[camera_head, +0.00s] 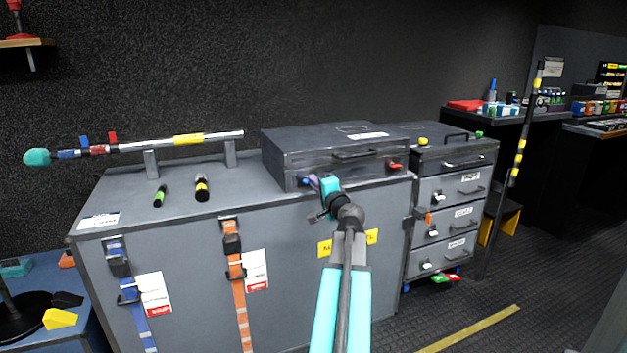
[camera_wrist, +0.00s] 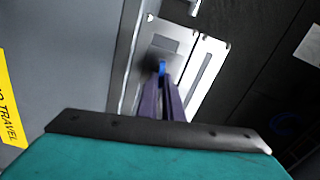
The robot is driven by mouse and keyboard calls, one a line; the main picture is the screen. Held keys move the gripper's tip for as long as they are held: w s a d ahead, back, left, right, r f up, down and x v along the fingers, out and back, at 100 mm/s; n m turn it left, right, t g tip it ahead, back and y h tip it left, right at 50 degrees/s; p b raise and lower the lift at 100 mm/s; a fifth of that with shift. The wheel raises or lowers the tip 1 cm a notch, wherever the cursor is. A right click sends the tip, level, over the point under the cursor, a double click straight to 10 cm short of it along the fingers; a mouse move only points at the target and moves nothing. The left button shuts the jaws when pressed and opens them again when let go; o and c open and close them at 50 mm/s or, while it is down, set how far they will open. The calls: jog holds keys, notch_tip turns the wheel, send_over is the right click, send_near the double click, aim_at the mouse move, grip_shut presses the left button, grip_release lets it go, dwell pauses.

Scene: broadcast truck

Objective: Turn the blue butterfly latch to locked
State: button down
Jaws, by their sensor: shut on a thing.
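The blue butterfly latch (camera_wrist: 162,67) shows as a small blue piece between my fingertips in the wrist view, on a bright metal plate. Most of it is hidden by the fingers, so I cannot tell how far it is turned. My gripper (camera_wrist: 163,82) has purple fingers and is shut on the latch. In the head view my gripper (camera_head: 311,181) reaches the left end of the front of a dark flat case (camera_head: 300,152). The case lid is down. A red latch (camera_head: 396,166) sits at the right end of the same front.
The case stands on a grey cabinet (camera_head: 130,196) with a blue strap (camera_head: 135,310) and an orange strap (camera_head: 238,300) on its front. A boom pole (camera_head: 120,148) rests on stands to the left. A drawer unit (camera_head: 440,225) stands at the right. Open floor lies at lower right.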

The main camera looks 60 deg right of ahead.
jog(key=shift+w+d+r+m+p, duration=0.15)
jog(key=shift+r+m+p, duration=0.1)
jog(key=shift+m, duration=0.25)
jog(key=shift+w+d+r+m+p, duration=0.1)
jog(key=shift+w+r+m+p, duration=0.1)
jog(key=shift+m, duration=0.3)
jog(key=c, duration=2)
grip_release()
jog(key=shift+s+a, duration=0.1)
jog(key=shift+o, duration=0.4)
jog(key=shift+f, duration=0.1)
jog(key=shift+f, duration=0.4)
jog(key=b+v, duration=0.6)
jog(key=v, duration=0.5)
jog(key=shift+a+f, duration=0.15)
jog(key=shift+f, duration=0.1)
